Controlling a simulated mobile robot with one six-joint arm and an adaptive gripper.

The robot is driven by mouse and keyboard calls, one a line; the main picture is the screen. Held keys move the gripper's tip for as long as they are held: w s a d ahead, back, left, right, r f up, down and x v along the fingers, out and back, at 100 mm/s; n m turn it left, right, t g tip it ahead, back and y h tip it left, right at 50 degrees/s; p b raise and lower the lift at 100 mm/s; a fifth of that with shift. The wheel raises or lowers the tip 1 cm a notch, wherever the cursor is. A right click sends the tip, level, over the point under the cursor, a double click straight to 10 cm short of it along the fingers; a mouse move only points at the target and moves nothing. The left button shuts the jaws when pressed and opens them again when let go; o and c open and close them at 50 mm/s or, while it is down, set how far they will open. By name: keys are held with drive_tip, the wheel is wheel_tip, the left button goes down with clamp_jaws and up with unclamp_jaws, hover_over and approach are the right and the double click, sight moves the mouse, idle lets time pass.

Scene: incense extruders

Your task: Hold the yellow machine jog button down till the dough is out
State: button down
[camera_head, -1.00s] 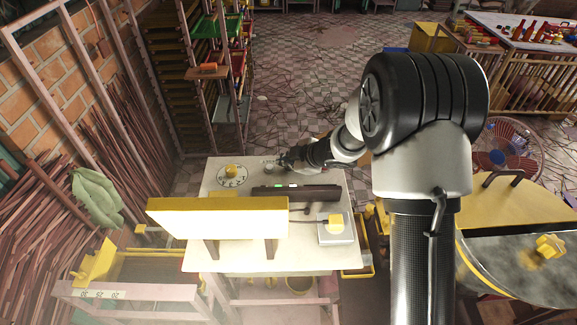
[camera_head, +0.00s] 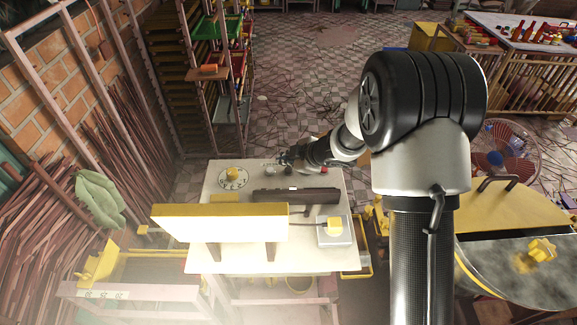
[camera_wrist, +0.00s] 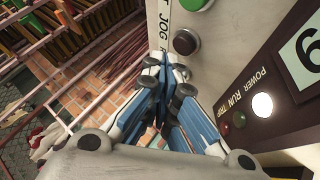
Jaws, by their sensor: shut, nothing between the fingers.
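In the wrist view a black round button (camera_wrist: 185,42) sits on a pale panel (camera_wrist: 222,62) beside the word JOG. My gripper (camera_wrist: 166,76) is shut and empty, its fingertips just below that button in the picture; I see a gap, but cannot judge the depth. In the head view my gripper (camera_head: 286,158) is at the far edge of the pale control board (camera_head: 212,258), behind the dark lamp bar (camera_head: 320,196). On that bar one white lamp is lit. The wrist view shows the white POWER lamp (camera_wrist: 262,104) lit, and green RUN (camera_wrist: 238,120) and red TRIP (camera_wrist: 223,132) dark. No dough is identifiable.
A green button (camera_wrist: 196,3) sits beyond the black one. A selector dial (camera_head: 233,176), a red button (camera_head: 323,170) and a yellow-knobbed box (camera_head: 335,230) are on the board. A yellow panel (camera_head: 218,222) stands in front. A rack (camera_head: 208,70) stands behind left.

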sight(287, 171)
drive_tip(key=shift+r, duration=0.1)
wheel_tip(287, 171, up, 5)
drive_tip(key=p, duration=0.5)
idle(0.5)
